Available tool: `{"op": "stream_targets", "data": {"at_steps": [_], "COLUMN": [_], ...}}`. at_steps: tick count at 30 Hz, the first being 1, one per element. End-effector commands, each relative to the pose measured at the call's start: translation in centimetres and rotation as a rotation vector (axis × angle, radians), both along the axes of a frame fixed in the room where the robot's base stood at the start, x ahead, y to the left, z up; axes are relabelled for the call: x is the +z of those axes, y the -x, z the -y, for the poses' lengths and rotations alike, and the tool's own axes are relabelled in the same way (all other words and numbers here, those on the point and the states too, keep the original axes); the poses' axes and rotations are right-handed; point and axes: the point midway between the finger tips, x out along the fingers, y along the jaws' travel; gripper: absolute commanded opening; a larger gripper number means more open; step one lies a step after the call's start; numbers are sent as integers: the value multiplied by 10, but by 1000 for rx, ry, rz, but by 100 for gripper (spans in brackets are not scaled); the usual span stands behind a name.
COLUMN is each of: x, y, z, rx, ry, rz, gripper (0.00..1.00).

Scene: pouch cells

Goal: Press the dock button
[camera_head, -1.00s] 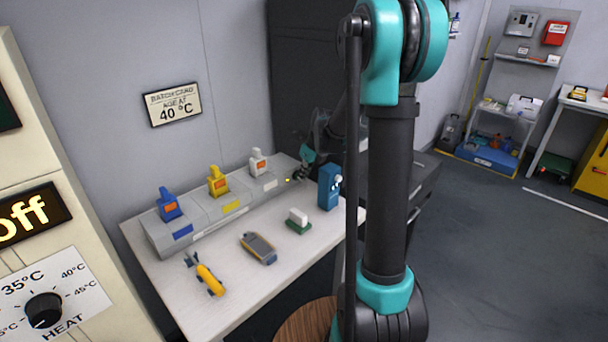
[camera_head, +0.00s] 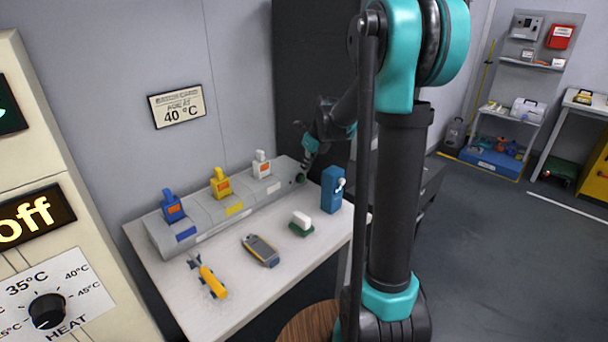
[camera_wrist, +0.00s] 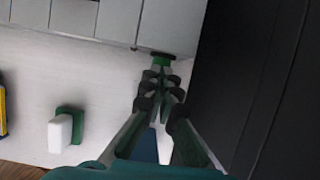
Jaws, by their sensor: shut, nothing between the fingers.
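The grey dock (camera_head: 215,217) lies along the back of the white table, with a blue cell (camera_head: 172,206), a yellow cell (camera_head: 221,184) and a white cell (camera_head: 262,166) standing in it. The green dock button (camera_head: 300,179) is at its right end. My gripper (camera_head: 306,168) is just above the button in the head view, shut and empty. In the wrist view, my shut fingertips (camera_wrist: 158,77) are close to the dark-rimmed green button (camera_wrist: 161,59) at the corner of the dock (camera_wrist: 117,22). I cannot tell whether they touch it.
A blue box (camera_head: 331,190) stands at the table's right. A white-and-green block (camera_head: 301,226), a grey handheld device (camera_head: 261,250) and a yellow tool (camera_head: 212,282) lie in front of the dock. The heater panel (camera_head: 60,270) is at left, showing "off".

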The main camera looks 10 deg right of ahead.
Motion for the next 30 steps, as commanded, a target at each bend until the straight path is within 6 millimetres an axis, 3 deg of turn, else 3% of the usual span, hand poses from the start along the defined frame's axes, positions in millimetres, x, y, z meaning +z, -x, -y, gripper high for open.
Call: {"op": "stream_targets", "data": {"at_steps": [6, 12, 30], "x": [39, 61, 66], "y": [15, 23, 26], "z": [12, 18, 20], "rx": [-3, -3, -2], "ry": [3, 4, 5], "rz": [-3, -4, -5], "gripper": [0, 0, 0]}}
